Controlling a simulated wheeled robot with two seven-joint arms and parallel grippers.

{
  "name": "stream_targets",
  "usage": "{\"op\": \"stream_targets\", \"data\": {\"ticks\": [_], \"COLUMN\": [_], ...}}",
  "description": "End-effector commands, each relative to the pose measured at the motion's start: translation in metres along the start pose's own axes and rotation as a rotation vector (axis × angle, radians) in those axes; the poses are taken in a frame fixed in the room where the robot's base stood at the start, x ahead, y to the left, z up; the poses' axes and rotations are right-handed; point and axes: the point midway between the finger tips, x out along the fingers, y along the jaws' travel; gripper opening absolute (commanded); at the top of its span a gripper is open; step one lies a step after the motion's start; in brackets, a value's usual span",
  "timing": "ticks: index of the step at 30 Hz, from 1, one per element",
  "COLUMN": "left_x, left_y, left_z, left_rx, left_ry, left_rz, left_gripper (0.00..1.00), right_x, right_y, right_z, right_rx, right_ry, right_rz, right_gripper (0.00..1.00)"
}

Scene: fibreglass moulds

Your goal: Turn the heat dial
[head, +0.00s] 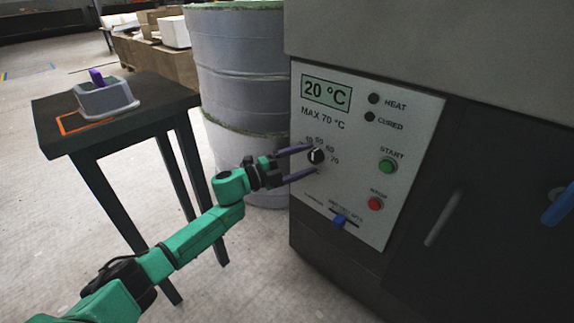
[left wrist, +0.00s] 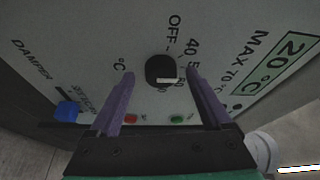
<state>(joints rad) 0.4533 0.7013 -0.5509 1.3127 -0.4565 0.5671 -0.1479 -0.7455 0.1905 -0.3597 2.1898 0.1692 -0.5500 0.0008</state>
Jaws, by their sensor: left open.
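The heat dial (head: 316,157) is a small round black knob with a white mark, on the white control panel (head: 345,190) of a dark oven. In the left wrist view the dial (left wrist: 161,70) lies ahead of and between the fingertips. My left gripper (head: 300,162) is open, its two purple fingers reaching to either side of the dial. In the left wrist view the fingers (left wrist: 160,75) straddle it with a gap on both sides. The display (head: 326,92) reads 20 °C. My right gripper is not in view.
The panel also has a green start button (head: 387,166), a red button (head: 376,204) and a blue slider (head: 339,221) below the dial. A dark table (head: 60,105) with a grey mould (head: 105,99) stands left. Large grey drums (head: 235,60) stand behind my arm.

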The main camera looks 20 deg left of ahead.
Motion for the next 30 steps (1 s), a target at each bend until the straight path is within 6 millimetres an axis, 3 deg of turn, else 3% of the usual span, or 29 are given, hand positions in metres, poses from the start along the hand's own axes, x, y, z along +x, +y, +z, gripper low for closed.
{"op": "stream_targets", "data": {"ticks": [15,20,30], "left_x": [-0.126,-0.139,-0.139], "left_y": [0.000,0.000,0.000], "left_z": [0.000,0.000,0.000], "left_rx": [0.000,0.001,0.002], "left_ry": [-0.001,0.000,0.000], "left_rz": [0.005,0.002,0.001], "left_gripper": [0.82,0.82,0.82], "right_x": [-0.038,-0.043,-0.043], "right_y": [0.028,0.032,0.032], "right_z": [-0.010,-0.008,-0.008], "right_rx": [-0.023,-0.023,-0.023], "right_ry": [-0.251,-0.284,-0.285], "right_rz": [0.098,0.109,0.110], "right_gripper": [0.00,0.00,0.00]}}
